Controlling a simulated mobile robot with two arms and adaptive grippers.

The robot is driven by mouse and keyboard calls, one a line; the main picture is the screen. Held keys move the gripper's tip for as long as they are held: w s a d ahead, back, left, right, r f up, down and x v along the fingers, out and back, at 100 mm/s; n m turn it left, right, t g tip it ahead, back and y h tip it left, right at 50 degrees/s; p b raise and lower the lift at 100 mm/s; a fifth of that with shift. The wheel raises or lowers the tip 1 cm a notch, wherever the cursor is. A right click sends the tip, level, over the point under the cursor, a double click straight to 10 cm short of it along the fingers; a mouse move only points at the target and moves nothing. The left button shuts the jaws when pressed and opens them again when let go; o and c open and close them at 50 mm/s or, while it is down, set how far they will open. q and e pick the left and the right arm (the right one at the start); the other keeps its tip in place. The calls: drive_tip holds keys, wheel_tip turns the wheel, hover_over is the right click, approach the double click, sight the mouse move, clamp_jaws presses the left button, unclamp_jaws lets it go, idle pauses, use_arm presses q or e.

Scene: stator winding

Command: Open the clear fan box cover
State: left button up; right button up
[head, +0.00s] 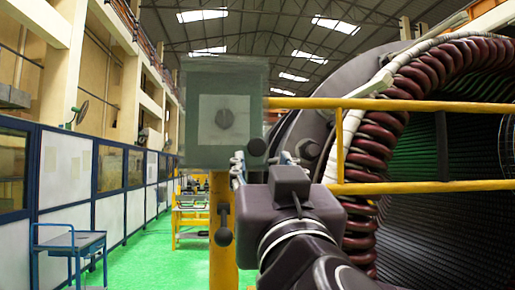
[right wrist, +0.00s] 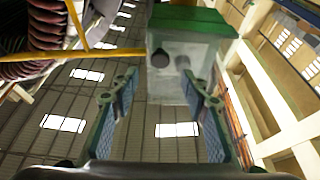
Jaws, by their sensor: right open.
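The fan box (head: 190,100) is a grey-green box on a yellow post, with a see-through cover over its front. A dark round knob (head: 257,147) is at the cover's lower right. The cover looks closed. My right gripper (head: 261,160) is open and empty, its fingers either side of and just below the dark knob; contact cannot be told. In the right wrist view the box (right wrist: 205,50) and the dark knob (right wrist: 160,58) lie ahead, between and beyond the open fingers. My left gripper is out of view.
A large stator with dark red coils (head: 385,130) stands close at the right, behind yellow rails (head: 400,104).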

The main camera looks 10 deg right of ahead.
sight(257, 146)
drive_tip(key=p+x, duration=0.4)
drive_tip(key=x, duration=0.2)
drive_tip(key=shift+w+d+r, duration=0.1)
drive_tip(key=shift+w+r, duration=0.05)
drive_tip(key=shift+w, duration=0.05)
drive_tip(key=shift+w+r+p, duration=0.1)
drive_tip(key=shift+w+p, duration=0.25)
drive_tip(key=shift+w, duration=0.2)
drive_tip(key=shift+c, duration=0.7)
clamp_jaws()
